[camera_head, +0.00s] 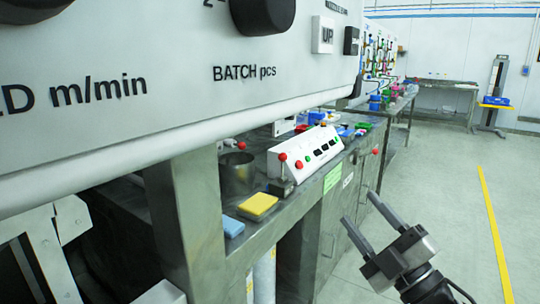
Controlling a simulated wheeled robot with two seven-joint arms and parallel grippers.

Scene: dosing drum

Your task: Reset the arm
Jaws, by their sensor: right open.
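My right gripper (366,222) is at the lower right, over the grey floor. Its two fingers point up and left, spread apart, with nothing between them. It is clear of the steel bench to its left. My left gripper does not show. A large white control panel (180,90) with black knobs and the lettering "BATCH pcs" fills the upper left, very close to the camera.
A steel bench (268,232) runs away from me, carrying a yellow sponge (258,206), a blue block (233,227), a metal pot (237,174) and a white button box (306,150). Open floor (445,180) with a yellow line (494,228) lies to the right.

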